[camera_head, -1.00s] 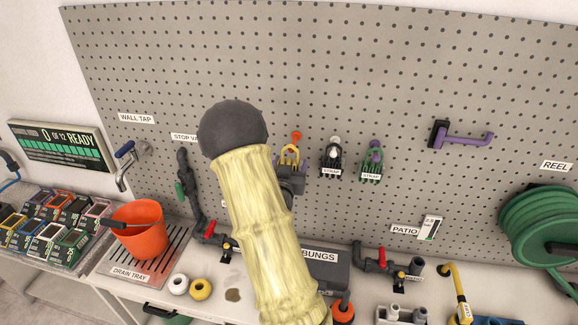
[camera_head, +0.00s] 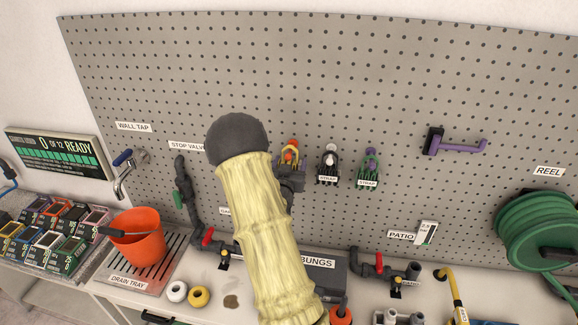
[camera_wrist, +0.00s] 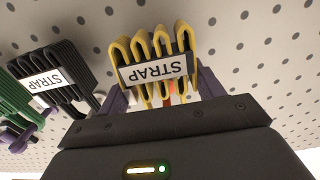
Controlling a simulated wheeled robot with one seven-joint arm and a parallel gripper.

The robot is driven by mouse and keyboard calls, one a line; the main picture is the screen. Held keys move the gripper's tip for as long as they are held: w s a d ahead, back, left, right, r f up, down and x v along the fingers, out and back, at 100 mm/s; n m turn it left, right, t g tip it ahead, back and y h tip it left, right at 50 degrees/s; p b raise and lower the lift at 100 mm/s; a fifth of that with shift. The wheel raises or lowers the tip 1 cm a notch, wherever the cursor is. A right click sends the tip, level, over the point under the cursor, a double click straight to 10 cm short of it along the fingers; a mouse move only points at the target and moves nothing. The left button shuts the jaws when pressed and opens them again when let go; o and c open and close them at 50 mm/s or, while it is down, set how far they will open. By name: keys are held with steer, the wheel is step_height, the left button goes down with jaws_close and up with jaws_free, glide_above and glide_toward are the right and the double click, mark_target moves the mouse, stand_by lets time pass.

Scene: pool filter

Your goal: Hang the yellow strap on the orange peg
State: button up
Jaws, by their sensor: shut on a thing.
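The yellow strap (camera_head: 288,157), folded in several loops with a white STRAP label, is at the pegboard; it fills the middle of the wrist view (camera_wrist: 156,50). My gripper (camera_wrist: 163,88) has its purple fingers on either side of the strap and is shut on it. The orange peg's round tip (camera_head: 293,143) shows at the strap's top in the head view. In the wrist view a bit of orange-red (camera_wrist: 172,87) shows between or behind the loops. I cannot tell whether the loops are around the peg. My forearm hides the area left of and below the strap.
A black strap (camera_head: 328,168) on a pale-tipped peg and a green strap (camera_head: 368,168) hang just right of the yellow one. A purple hook (camera_head: 455,144) is farther right. The pegboard (camera_head: 260,70) above is clear. An orange bucket (camera_head: 138,240) and pipe fittings stand on the counter below.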

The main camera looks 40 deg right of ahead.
steer(key=shift+w+d+f+b, duration=0.35)
steer(key=shift+f+b, duration=0.1)
steer(key=shift+b, duration=0.25)
stand_by(0.3)
steer(key=o, duration=1.1)
steer(key=shift+c, duration=0.2)
steer(key=b+v, duration=0.8)
steer(key=v, duration=0.6)
steer(key=shift+s+a, duration=0.25)
steer(key=shift+a, duration=0.05)
steer(key=shift+a+f+b, duration=0.1)
steer(key=shift+a+b, duration=0.05)
steer(key=shift+b, duration=0.95)
steer(key=b, duration=0.2)
steer(key=shift+s+a+b, duration=0.25)
steer(key=shift+b, duration=0.1)
